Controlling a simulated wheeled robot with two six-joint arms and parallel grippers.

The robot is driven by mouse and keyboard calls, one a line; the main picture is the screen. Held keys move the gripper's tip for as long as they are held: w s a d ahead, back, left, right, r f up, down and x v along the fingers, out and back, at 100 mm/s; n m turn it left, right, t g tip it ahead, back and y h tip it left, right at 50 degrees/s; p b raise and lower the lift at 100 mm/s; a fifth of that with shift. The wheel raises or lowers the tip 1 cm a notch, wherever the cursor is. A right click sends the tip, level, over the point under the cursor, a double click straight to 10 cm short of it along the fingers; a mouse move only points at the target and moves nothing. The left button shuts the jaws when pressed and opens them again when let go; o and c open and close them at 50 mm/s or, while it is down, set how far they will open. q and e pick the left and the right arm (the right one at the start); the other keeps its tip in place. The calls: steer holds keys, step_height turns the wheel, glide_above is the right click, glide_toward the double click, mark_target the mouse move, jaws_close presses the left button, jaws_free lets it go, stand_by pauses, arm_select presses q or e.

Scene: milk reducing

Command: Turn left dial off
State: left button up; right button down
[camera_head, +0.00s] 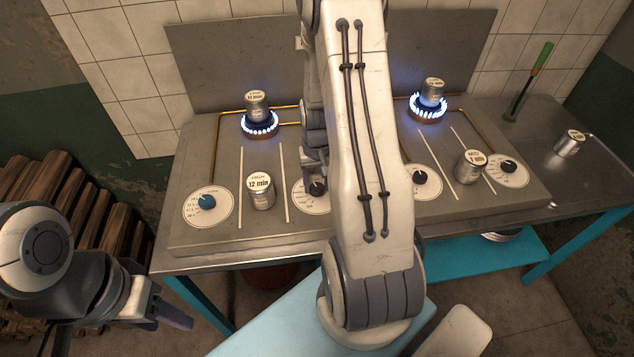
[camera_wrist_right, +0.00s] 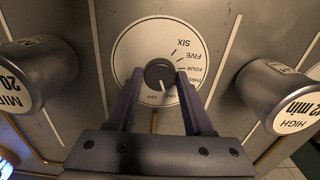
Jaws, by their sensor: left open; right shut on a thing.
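A round white dial plate with a black knob (camera_head: 317,187) sits left of the centre of the stove, partly hidden by my right arm. In the right wrist view, the black knob (camera_wrist_right: 160,74) lies between the two fingers of my right gripper (camera_wrist_right: 158,80), which is shut on it. The knob's white mark points toward the ONE and OFF labels. A second white dial with a blue knob (camera_head: 207,201) is at the stove's far left. Blue flames burn at the left burner (camera_head: 260,126). My left gripper (camera_head: 178,318) is open and empty, low at the left, away from the stove.
A 12 min can (camera_head: 260,190) stands between the two left dials. A can stands over each lit burner, including the right burner (camera_head: 428,108). Two black-knobbed dials flank another can (camera_head: 468,167) at right. A can (camera_head: 570,143) and green-handled tool (camera_head: 540,62) are farther right.

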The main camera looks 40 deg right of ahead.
mark_target(317, 187)
steer(key=m, duration=0.4)
steer(key=shift+m+p, duration=0.4)
steer(key=shift+c, duration=1.5)
jaws_free()
step_height(317, 187, up, 11)
steer(key=shift+f, duration=0.2)
